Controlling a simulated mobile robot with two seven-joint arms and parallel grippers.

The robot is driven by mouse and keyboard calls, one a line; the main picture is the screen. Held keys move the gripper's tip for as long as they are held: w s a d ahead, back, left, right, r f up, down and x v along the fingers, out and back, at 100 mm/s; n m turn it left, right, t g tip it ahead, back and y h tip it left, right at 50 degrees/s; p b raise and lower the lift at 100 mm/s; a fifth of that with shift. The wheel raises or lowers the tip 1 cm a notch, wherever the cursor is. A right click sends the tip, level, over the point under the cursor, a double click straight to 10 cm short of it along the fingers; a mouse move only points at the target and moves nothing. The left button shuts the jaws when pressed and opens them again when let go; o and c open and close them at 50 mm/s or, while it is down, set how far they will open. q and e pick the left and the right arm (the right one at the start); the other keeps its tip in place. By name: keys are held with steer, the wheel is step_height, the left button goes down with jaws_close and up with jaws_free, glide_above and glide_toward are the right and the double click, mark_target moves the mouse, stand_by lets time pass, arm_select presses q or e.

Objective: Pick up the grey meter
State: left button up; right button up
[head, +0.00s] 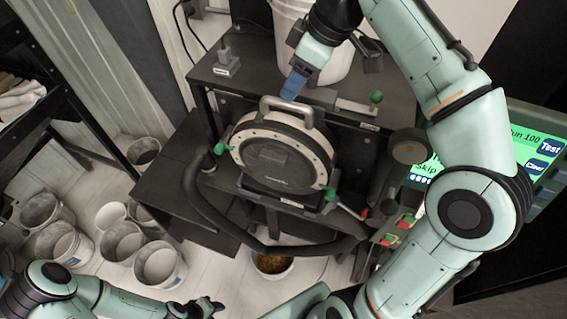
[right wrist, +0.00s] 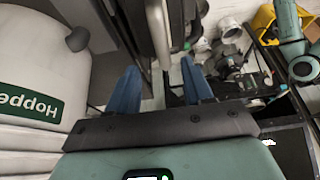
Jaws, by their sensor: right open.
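The grey meter (head: 282,152) is a round, drum-like unit with a pale rim, a dark face and a handle (head: 287,106) on top. It sits upright on a dark stand in the middle of the head view. My right gripper (head: 293,86) is just above the handle, its blue fingers pointing down. In the right wrist view, the two blue fingers of my right gripper (right wrist: 160,88) are apart, and a pale upright bar, apparently part of the meter, shows beyond the gap. I see no grip on it. My left gripper (head: 200,307) is low at the bottom edge, small and unclear.
A white hopper (right wrist: 42,85) stands close beside the right gripper. Green-knobbed clamps (head: 221,149) flank the meter, and a dark curved bar (head: 205,205) runs in front. A green display (head: 528,150) is at right. Several buckets (head: 160,262) stand on the floor at left.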

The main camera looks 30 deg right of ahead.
mark_target(284, 101)
steer(key=shift+s+a+f, duration=0.1)
steer(key=shift+a+f, duration=0.1)
steer(key=shift+f, duration=0.35)
steer(key=b+x, duration=0.1)
steer(key=x, duration=0.3)
steer(key=shift+a+f, duration=0.2)
steer(key=shift+f, duration=0.1)
arm_select(q)
steer(key=shift+s+f, duration=0.7)
steer(key=shift+s, duration=0.3)
arm_select(e)
steer(key=shift+w, duration=0.25)
jaws_close()
arm_select(q)
steer(key=shift+w, duration=0.1)
arm_select(e)
steer(key=shift+r, duration=0.1)
steer(key=shift+r, duration=0.2)
